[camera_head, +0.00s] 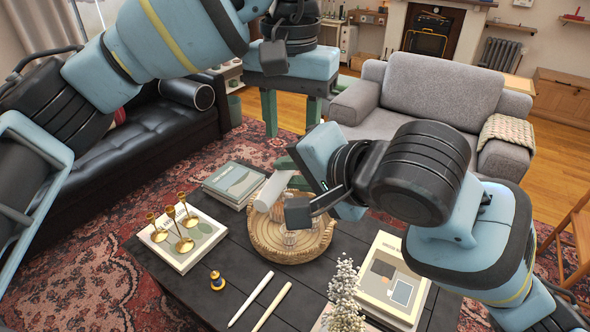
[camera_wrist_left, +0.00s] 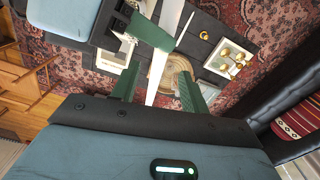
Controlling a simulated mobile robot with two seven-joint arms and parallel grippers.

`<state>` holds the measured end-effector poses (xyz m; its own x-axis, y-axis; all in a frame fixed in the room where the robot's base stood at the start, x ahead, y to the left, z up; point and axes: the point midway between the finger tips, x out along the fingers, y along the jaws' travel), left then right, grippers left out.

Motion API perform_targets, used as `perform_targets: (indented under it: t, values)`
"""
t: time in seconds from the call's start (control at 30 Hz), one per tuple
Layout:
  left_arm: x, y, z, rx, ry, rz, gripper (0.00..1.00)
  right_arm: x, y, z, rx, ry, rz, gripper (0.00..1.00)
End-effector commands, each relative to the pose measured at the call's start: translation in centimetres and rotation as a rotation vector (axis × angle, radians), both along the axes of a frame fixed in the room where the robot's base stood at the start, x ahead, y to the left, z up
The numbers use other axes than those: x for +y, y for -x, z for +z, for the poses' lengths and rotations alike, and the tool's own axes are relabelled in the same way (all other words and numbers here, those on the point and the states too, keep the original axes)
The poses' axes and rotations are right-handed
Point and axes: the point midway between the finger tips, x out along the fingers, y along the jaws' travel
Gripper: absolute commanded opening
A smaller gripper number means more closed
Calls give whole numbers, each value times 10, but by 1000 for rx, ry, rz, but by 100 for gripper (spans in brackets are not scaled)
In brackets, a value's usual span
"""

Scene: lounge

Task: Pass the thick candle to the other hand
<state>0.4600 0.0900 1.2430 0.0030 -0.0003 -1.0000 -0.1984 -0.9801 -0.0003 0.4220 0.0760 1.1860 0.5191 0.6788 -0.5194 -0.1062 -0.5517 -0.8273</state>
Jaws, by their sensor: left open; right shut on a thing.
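The thick candle (camera_head: 274,190) is a pale, plain cylinder, tilted above the round wooden tray on the dark table. My right gripper (camera_head: 291,174) is shut on it near its upper end and partly hides it. My left gripper (camera_head: 291,128) is open and empty, above and behind the candle, its green fingers pointing down and apart from it in the head view. In the left wrist view, a long pale shape shows between and beyond the open fingers (camera_wrist_left: 160,72); I cannot tell how near it is.
The round wooden tray (camera_head: 262,246) carries glassware.

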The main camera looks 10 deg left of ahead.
Motion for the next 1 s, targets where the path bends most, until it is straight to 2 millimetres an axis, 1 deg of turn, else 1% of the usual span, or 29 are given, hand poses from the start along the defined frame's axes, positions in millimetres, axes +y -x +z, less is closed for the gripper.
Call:
perform_targets:
  t: [0.03, 0.1, 0.2, 0.33, 0.5, 0.67, 0.8, 0.87, 0.97, 1.0]
  values:
    - [0, 0, 14, -5, 1, 2, 45, 0, 0, 0, 0, -1, 0, 0]
    - [0, 0, 28, -4, 1, 3, 45, 0, 0, 0, -1, -1, -1, 0]
    - [0, 0, 43, -4, 0, 1, 45, 0, 0, 0, 0, -1, 0, 0]
    - [0, 0, 57, -2, -1, 2, 45, 0, 0, 0, 0, -1, 0, 0]
    - [0, 0, 68, 0, 0, 1, 45, 0, 0, 0, 0, -1, 0, 0]
    - [0, 0, 70, 0, 0, 1, 45, 0, 0, 0, 0, -1, 0, 0]
    - [1, -2, 65, 18, 29, 29, 45, 0, 0, 0, 0, 0, 0, 0]
    - [1, -5, 60, 44, 72, 72, 45, 0, 0, 0, 0, 0, 0, 0]
    - [3, -15, 45, 122, 191, 204, 45, 0, 0, 0, 0, 0, 0, 0]
    - [5, -20, 38, 169, 252, 278, 45, 0, 0, 0, 0, 0, 0, 0]
